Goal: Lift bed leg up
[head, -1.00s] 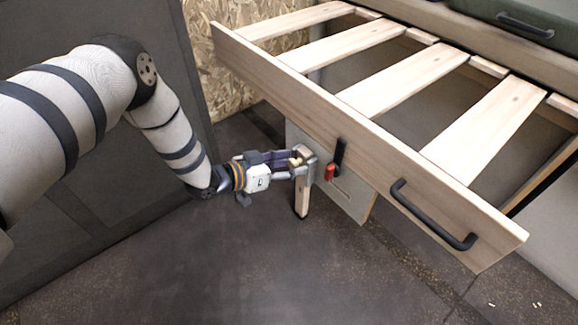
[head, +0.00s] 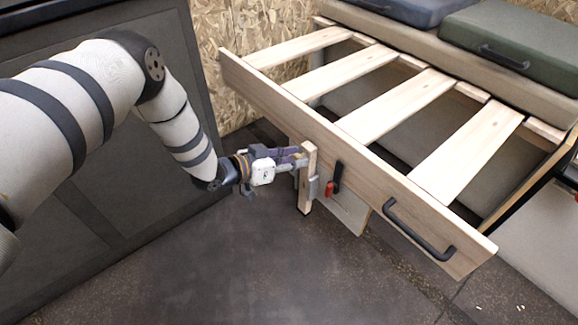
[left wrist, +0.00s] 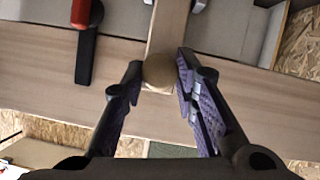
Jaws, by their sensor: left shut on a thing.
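The bed leg (head: 307,190) is a short light wooden post hanging down under the long front board of the slatted bed frame (head: 330,135). It stands about upright, its dark foot just over or on the floor; I cannot tell which. My left gripper (head: 298,162) comes from the left and is shut on the leg's upper part. In the left wrist view the leg (left wrist: 167,30) and its rounded end (left wrist: 158,71) show between the two purple-padded fingers (left wrist: 155,95). A metal bracket (head: 314,187) and a red-tipped black lever (head: 333,180) sit beside the leg.
A black handle (head: 418,230) is fixed on the front board, to the right. Cushions (head: 515,45) lie on the bench behind the slats. A dark cabinet (head: 110,210) stands at the left. The dark floor (head: 300,280) in front is clear.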

